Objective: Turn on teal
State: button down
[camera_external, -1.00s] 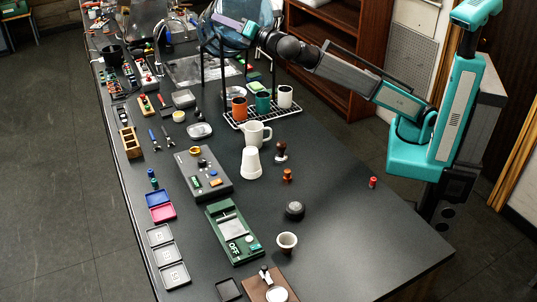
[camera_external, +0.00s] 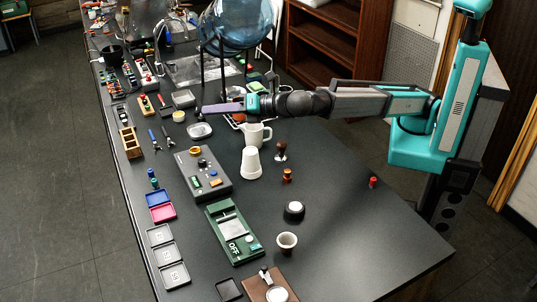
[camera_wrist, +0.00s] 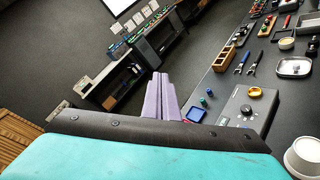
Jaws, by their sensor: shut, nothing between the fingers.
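My gripper (camera_external: 206,110) has long purple fingers, shut and empty, pointing left above the bench in the external view. Its fingers (camera_wrist: 159,98) also show in the wrist view. A grey control box (camera_external: 212,189) lies in front of and below it, with a yellow knob (camera_external: 195,150) and small dark, blue and yellow controls; the box also shows in the wrist view (camera_wrist: 235,116). A green device (camera_external: 217,216) reads OFF and has a pale round button (camera_external: 249,239). Small teal pegs (camera_external: 154,183) stand left of the box. I cannot tell which control is called teal.
A white pitcher (camera_external: 255,134), an upturned white cup (camera_external: 251,163) and a round black puck with a white top (camera_external: 294,208) stand right of the box. A blue tray (camera_external: 158,198) and a pink tray (camera_external: 163,212) lie left.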

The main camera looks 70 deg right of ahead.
jog(key=s+a+f+g+p, duration=0.3)
jog(key=s+a+f, duration=0.5)
jog(key=s+f, duration=0.1)
jog(key=s+a+f+n+g+y+p, duration=0.1)
jog(key=s+a+f+g+p, duration=0.2)
jog(key=s+a+f, duration=0.4)
jog(key=s+f, duration=0.3)
jog(key=f, duration=0.2)
jog(key=shift+s+a+f+n, duration=0.15)
jog(key=shift+a+f+n, duration=0.15)
jog(key=shift+a, duration=0.05)
jog(key=shift+f, duration=0.1)
jog(key=b, duration=0.4)
send_over(258, 247)
jog(key=shift+s+d+f, duration=0.1)
jog(key=shift+f, duration=1.45)
jog(key=shift+s+d+f, duration=0.1)
jog(key=shift+f, duration=1.45)
jog(key=shift+w+a+f, duration=0.15)
jog(key=shift+f, duration=1)
jog(key=shift+f+b, duration=0.3)
jog(key=shift+f, duration=0.45)
jog(key=shift+r, duration=0.25)
jog(key=shift+r+p, duration=0.55)
